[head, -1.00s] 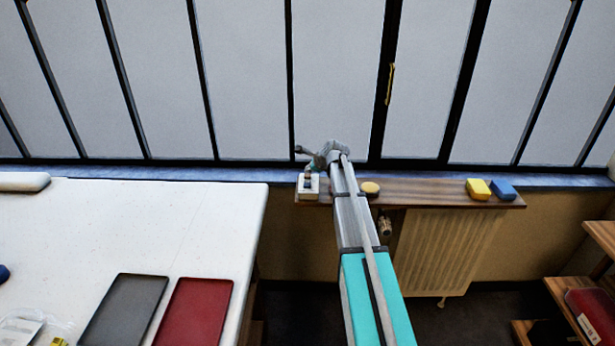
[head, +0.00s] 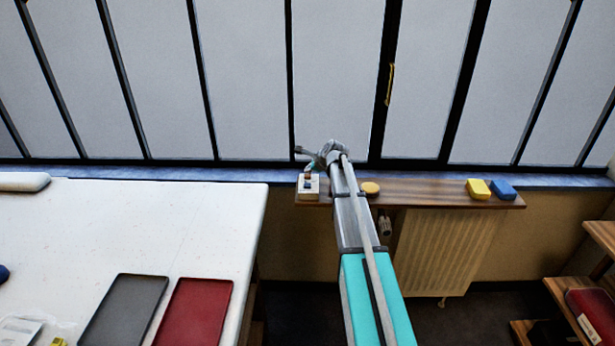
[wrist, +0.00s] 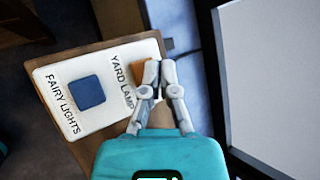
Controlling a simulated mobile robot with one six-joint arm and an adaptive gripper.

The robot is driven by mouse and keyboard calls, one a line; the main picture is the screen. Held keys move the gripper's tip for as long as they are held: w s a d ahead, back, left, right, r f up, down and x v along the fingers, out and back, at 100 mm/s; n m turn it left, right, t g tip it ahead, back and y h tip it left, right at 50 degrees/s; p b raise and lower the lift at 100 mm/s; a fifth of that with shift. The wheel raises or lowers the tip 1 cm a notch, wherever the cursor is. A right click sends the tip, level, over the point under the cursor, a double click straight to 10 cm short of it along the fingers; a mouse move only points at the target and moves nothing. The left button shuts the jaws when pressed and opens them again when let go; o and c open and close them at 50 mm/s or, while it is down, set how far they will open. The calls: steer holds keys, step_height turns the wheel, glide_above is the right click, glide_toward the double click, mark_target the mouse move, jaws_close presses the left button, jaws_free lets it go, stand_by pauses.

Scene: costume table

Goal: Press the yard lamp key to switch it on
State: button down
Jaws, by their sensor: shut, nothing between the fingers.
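A white switch panel (wrist: 63,117) shows in the wrist view with two square keys. The blue key (wrist: 87,91) is beside the words FAIRY LIGHTS. The orange yard lamp key (wrist: 140,70) is beside the words YARD LAMP and is partly hidden by my fingers. My gripper (wrist: 160,70) is shut and empty, its fingertips over the right part of the orange key. I cannot tell whether they touch it. In the head view the panel (head: 304,195) sits at the left end of the wooden shelf, with my gripper (head: 310,168) just above it.
The wooden shelf (head: 430,193) runs under the window and also holds a round yellowish object (head: 370,188), a yellow block (head: 479,189) and a blue block (head: 502,190). A window frame (wrist: 222,95) stands close on the gripper's right. A white table (head: 130,225) with trays is at left.

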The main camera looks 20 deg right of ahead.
mark_target(309, 176)
steer(key=shift+f, duration=0.15)
steer(key=shift+f+b, duration=0.3)
steer(key=shift+b, duration=0.1)
steer(key=shift+f, duration=0.25)
stand_by(0.6)
steer(key=shift+r, duration=0.15)
steer(key=shift+r+p, duration=0.5)
steer(key=shift+r, duration=0.1)
steer(key=shift+r+p, duration=3)
